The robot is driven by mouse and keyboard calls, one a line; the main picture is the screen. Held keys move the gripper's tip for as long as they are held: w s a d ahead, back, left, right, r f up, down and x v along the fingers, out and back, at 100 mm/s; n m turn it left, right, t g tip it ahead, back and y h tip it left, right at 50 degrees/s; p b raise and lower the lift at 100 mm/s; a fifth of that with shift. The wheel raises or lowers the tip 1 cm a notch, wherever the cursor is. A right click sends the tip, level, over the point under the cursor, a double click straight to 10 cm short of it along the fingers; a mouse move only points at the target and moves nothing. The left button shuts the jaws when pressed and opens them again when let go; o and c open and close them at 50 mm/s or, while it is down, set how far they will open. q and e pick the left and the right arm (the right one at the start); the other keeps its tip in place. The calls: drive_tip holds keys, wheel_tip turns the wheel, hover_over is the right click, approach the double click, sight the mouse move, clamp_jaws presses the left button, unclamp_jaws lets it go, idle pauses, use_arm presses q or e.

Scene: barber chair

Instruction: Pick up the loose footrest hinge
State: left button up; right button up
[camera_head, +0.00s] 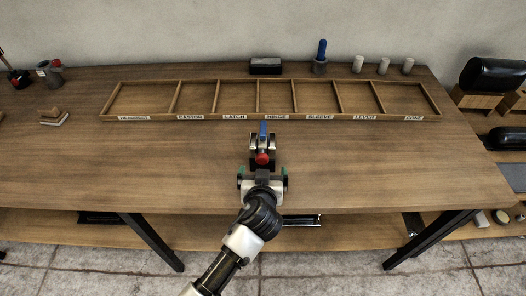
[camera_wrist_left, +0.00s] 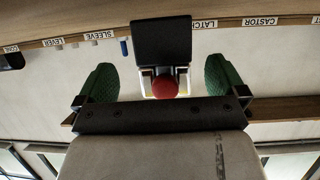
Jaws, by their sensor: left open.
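The footrest hinge (camera_head: 262,145) lies on the workbench in front of the tray's HINGE compartment. In the left wrist view the hinge (camera_wrist_left: 164,55) shows a black plate, a silver part and the red ball between the gripper's (camera_wrist_left: 163,82) two green fingers, with a gap on each side. My right gripper is not in view.
A shallow wooden tray (camera_head: 163,118) with labelled, empty compartments spans the back of the workbench (camera_head: 380,165). Behind it stand a dark box (camera_head: 265,66), a blue-handled tool (camera_head: 321,55) and grey cylinders (camera_head: 383,66). Small blocks (camera_head: 54,117) lie at left. The bench beside the hinge is clear.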

sight(262, 166)
use_arm(q)
drive_tip(key=x, duration=0.3)
drive_tip(key=shift+w+a+f, duration=0.15)
drive_tip(key=shift+w, duration=0.15)
drive_tip(key=c, duration=1.4)
drive_tip(key=shift+r+p, duration=0.2)
drive_tip(key=shift+p, duration=0.1)
